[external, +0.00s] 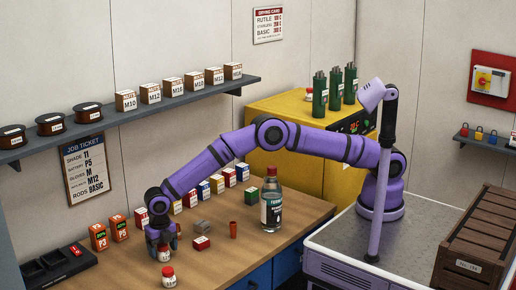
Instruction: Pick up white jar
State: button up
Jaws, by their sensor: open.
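A small white jar with a red lid (168,277) stands near the front edge of the wooden bench. A second, similar white jar with a red lid (164,254) is just behind it, directly under my gripper. A third one (307,94) stands on top of the yellow cabinet. My gripper (163,243) points down over the bench, open, with its fingers close about the second jar's upper part. I cannot tell whether the fingers touch that jar, and its top is partly hidden by them.
Orange battery boxes (99,237) stand left of my gripper and a black tray (48,270) lies farther left. The bench's front right is clear.

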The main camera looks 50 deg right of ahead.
aim_at(162, 245)
jog(key=shift+f, duration=0.8)
jog(key=c, duration=1)
notch_tip(162, 245, up, 10)
jog(key=shift+r, duration=0.1)
